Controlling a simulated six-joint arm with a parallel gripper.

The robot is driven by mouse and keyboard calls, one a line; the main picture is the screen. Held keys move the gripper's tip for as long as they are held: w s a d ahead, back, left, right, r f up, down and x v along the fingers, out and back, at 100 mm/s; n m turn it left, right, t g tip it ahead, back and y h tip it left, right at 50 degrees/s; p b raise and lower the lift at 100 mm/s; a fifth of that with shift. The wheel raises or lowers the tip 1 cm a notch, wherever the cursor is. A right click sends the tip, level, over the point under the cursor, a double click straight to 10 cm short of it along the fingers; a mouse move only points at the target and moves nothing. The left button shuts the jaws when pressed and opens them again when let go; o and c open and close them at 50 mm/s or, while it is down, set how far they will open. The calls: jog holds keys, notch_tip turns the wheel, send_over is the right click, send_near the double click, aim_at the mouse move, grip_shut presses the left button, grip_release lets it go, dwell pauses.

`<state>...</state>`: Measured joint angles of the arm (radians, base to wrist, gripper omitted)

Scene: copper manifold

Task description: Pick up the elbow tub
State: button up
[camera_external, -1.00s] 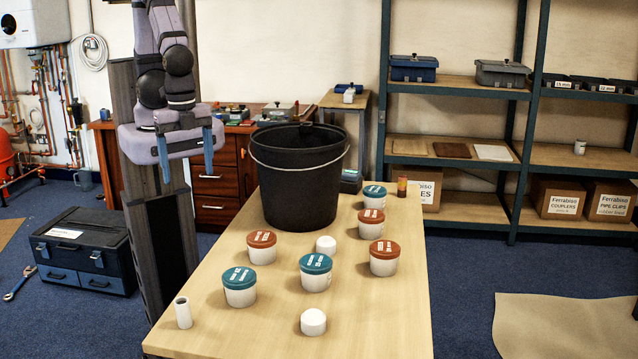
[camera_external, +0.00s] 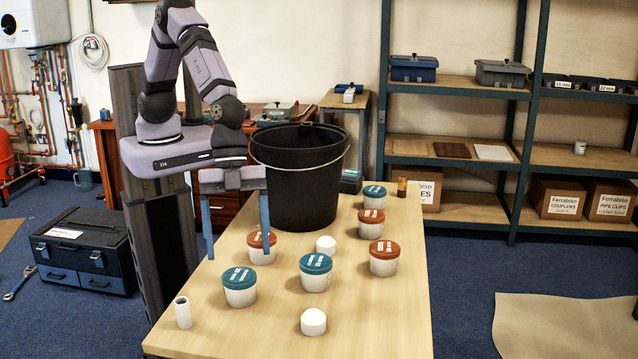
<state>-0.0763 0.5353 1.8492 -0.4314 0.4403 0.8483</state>
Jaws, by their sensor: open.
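Several white tubs stand upright on the wooden table, with lettering too small for me to tell which is the elbow tub. Teal-lidded ones are at front left (camera_external: 239,289), front middle (camera_external: 316,274) and far right (camera_external: 375,197). Brown-red-lidded ones are at left (camera_external: 261,253), right (camera_external: 384,260) and back right (camera_external: 370,226). My gripper (camera_external: 238,254) is open and empty, its two blue fingers pointing down near the table's left edge. Its right finger partly covers the left brown-red-lidded tub; its left finger is left of that tub. I cannot tell its exact height.
A tall black bucket (camera_external: 303,185) stands at the table's back, close to my gripper. Two small white caps (camera_external: 313,322) (camera_external: 326,245) and a white pipe piece (camera_external: 183,313) stand among the tubs. A small brown jar (camera_external: 402,187) is at the back right. The table's front right (camera_external: 390,325) is clear.

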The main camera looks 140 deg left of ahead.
aim_at(239, 275)
jog(key=shift+p+x, duration=0.3)
jog(key=shift+x, duration=0.8)
jog(key=shift+d+f, duration=0.1)
jog(key=shift+d, duration=0.05)
jog(key=shift+p+x, duration=0.8)
jog(key=shift+x, duration=1.6)
jog(key=shift+c, duration=0.2)
jog(key=c, duration=1.4)
jog(key=shift+c, duration=0.2)
notch_tip(239, 275, up, 10)
jog(key=shift+r+b, duration=0.1)
jog(key=shift+b, duration=0.4)
